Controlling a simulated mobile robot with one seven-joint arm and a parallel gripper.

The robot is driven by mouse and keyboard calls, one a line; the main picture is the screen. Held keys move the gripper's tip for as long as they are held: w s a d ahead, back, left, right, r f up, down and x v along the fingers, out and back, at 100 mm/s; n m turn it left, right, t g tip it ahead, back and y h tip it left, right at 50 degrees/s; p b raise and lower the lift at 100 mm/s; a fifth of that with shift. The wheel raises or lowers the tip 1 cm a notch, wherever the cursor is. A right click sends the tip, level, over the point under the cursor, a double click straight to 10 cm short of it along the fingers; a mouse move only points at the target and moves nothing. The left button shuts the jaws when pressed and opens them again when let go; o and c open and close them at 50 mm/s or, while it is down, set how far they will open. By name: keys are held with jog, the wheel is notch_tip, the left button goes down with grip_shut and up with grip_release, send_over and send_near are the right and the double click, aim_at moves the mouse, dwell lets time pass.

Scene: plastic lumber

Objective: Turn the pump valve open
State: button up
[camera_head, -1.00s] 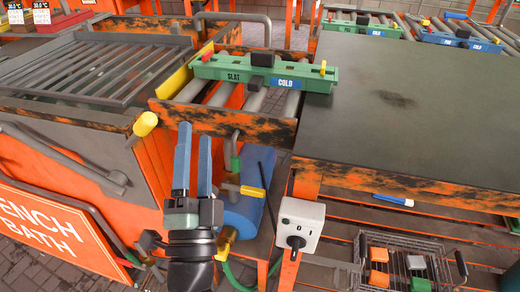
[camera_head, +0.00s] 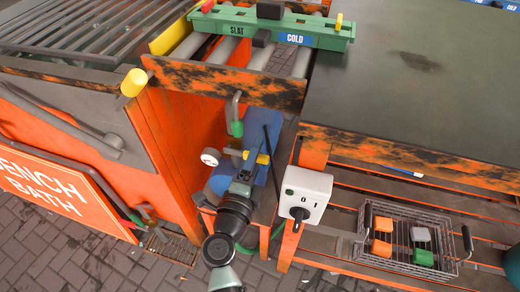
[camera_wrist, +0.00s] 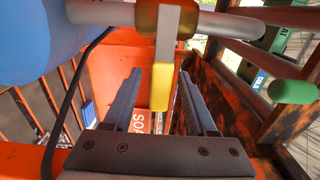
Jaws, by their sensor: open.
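The pump is a blue cylinder (camera_head: 222,180) under the conveyor, with grey pipes. Its valve has a yellow-tipped lever (camera_head: 262,158) beside the pipe. In the wrist view the yellow lever tip (camera_wrist: 161,88) hangs from a grey stem between my two blue fingers, with gaps visible on both sides. My gripper (camera_wrist: 159,76) is open around the lever. In the head view my gripper (camera_head: 241,186) is at the valve, and my wrist hides its fingers and part of the pump.
A white switch box (camera_head: 304,190) stands right of the pump. A wire basket (camera_head: 412,238) with coloured blocks sits on the lower shelf. A black hose and an orange frame (camera_head: 165,150) crowd the pump. A round gauge (camera_head: 210,157) is at its left.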

jog(key=shift+x, duration=1.25)
grip_shut()
dwell(0.5)
